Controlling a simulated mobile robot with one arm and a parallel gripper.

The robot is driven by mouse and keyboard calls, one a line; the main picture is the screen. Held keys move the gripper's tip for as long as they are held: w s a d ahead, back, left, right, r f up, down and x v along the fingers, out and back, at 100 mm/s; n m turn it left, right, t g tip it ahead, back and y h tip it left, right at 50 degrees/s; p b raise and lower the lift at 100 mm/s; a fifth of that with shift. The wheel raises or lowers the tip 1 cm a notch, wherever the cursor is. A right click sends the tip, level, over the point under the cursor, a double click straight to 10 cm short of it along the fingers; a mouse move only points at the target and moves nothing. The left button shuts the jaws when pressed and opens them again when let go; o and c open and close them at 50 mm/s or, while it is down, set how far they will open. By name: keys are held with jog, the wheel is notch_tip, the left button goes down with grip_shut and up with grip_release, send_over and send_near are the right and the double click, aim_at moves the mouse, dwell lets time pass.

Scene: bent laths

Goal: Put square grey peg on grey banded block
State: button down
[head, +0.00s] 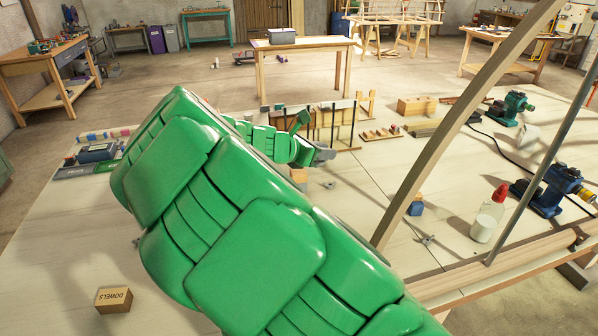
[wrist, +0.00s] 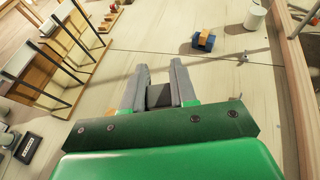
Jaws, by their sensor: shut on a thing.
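My gripper (head: 322,154) reaches out over the workbench beyond my green arm in the head view. In the wrist view its two grey fingers (wrist: 160,80) are shut on a dark grey, square-looking piece, the square grey peg (wrist: 160,96). Most of the peg is hidden between the fingers, so its lower end does not show. In the head view the peg cannot be made out at the fingers. I cannot pick out a grey banded block for sure in either view; my arm covers much of the bench.
A blue block with a yellow-brown top (head: 415,207) stands on the bench, also seen in the wrist view (wrist: 203,41). A wooden rack with dark upright rods (wrist: 62,60) is at the left. A bent lath (head: 455,120) rises at the right. A glue bottle (head: 488,217) stands beyond it.

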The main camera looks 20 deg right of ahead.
jog(key=a, duration=0.1)
jog(key=a+r, duration=0.2)
jog(key=shift+s+n+t, duration=0.25)
jog(key=shift+n+t, duration=0.05)
jog(key=shift+w, duration=0.15)
jog(key=w+d+f, duration=0.1)
jog(key=w+f, duration=0.3)
jog(key=w, duration=0.5)
send_over(304, 171)
notch_tip(304, 171, down, 4)
jog(key=shift+f, duration=0.15)
jog(key=shift+w+f, duration=0.7)
jog(key=shift+f, duration=1.5)
jog(key=shift+f, duration=0.1)
jog(key=c, duration=0.9)
grip_release()
